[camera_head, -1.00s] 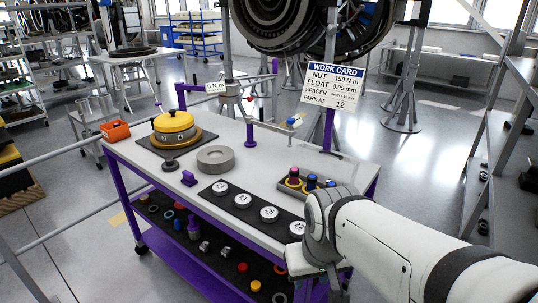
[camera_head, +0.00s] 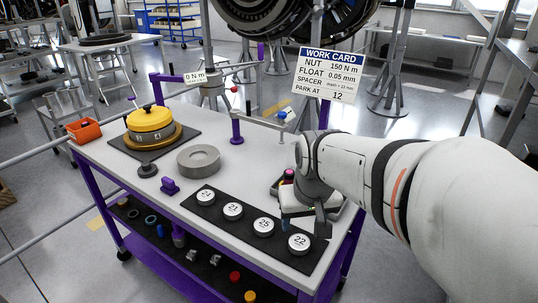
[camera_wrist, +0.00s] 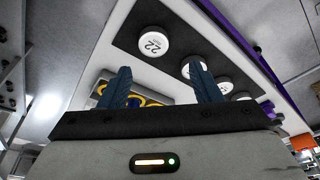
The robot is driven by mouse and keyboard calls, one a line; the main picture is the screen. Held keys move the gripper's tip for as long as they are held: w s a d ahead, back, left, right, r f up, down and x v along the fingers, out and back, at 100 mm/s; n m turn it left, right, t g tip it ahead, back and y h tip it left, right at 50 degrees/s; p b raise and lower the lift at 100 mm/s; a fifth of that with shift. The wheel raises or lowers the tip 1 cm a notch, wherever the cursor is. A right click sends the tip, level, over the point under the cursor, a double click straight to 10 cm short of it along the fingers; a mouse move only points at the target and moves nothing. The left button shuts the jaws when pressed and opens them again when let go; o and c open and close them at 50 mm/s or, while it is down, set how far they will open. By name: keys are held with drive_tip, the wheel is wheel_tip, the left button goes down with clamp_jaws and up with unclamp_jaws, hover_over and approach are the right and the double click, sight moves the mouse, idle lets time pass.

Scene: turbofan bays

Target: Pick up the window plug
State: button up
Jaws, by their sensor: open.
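No part is labelled as the window plug, so I cannot tell for sure which one it is. A dark tray (camera_head: 277,190) at the table's right end holds small parts, one with a pink top (camera_head: 289,174); my gripper hides much of it. In the wrist view, yellow rings and a dark blue part (camera_wrist: 134,101) show in this tray, behind and between my fingers. My gripper (camera_wrist: 161,72) is open and empty, its two dark blue fingers spread. In the head view my gripper (camera_head: 318,222) is above the table's right end, beside the tray.
A black strip (camera_head: 215,224) along the front holds several white numbered discs, 22 nearest my gripper. A grey ring (camera_head: 199,160), a yellow-topped round unit (camera_head: 150,123) and a purple stand (camera_head: 237,131) stand farther left. A work card (camera_head: 327,74) rises behind. The lower shelf holds loose parts.

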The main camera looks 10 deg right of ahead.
drive_tip(key=w+d+f+m+t+b, duration=0.1)
drive_tip(key=w+d, duration=0.4)
drive_tip(key=w, duration=0.5)
drive_tip(key=w+d+f+m+b, duration=0.1)
drive_tip(key=w+d, duration=0.3)
drive_tip(key=w, duration=0.6)
drive_tip(key=shift+h, duration=0.4)
drive_tip(key=x, duration=0.7)
drive_tip(key=shift+s+d+f, duration=0.1)
drive_tip(key=shift+d+f, duration=0.25)
drive_tip(key=shift+f, duration=0.05)
drive_tip(key=shift+c, duration=0.2)
drive_tip(key=c, duration=1.1)
